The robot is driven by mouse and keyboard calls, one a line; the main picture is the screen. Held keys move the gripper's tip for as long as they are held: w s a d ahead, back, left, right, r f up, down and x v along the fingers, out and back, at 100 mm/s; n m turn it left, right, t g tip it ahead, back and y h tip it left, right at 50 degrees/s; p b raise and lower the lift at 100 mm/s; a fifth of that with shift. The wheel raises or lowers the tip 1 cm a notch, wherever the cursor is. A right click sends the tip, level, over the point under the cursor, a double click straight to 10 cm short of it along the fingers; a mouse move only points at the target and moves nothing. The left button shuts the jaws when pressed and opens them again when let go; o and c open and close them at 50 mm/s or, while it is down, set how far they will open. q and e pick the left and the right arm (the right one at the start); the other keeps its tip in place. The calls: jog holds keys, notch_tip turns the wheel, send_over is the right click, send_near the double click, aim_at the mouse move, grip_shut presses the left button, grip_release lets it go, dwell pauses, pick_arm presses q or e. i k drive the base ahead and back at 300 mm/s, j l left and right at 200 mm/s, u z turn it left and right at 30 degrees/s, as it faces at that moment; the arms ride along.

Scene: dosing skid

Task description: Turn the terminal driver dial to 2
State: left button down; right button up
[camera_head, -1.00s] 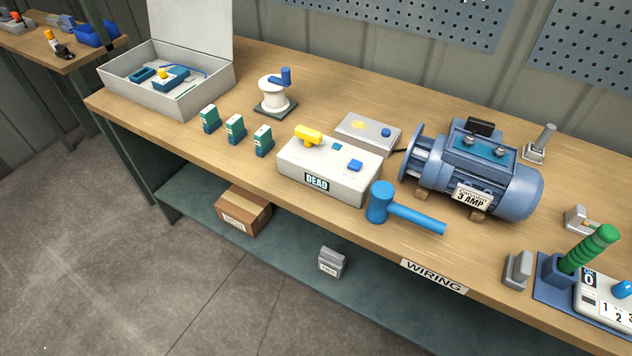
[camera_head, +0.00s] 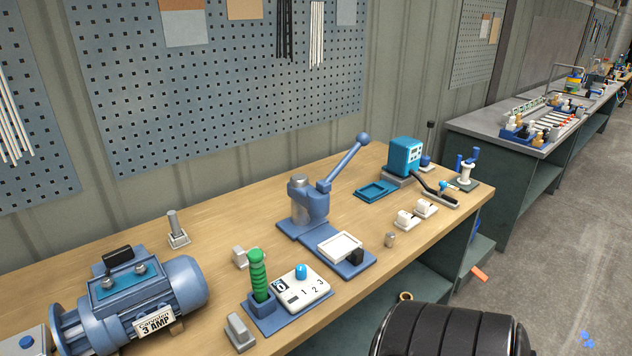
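The terminal driver dial is a blue knob (camera_head: 301,271) on a white panel (camera_head: 311,292) printed 1, 2 and 3. The panel is on a blue base, and a small display (camera_head: 281,285) beside the knob is too small to read surely now. The green-handled driver (camera_head: 258,274) stands upright in a blue holder at the left of the panel. Which number the knob points at cannot be told. Neither of my grippers shows in this view.
A blue motor (camera_head: 134,300) stands to the left. A blue lever press (camera_head: 310,203) is behind the dial, with a white tray (camera_head: 341,246) in front of it. A small grey block (camera_head: 239,331) lies near the bench's front edge. A teal box (camera_head: 404,157) is at the right.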

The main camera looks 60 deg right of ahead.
aim_at(302, 270)
jog(key=z, duration=1.6)
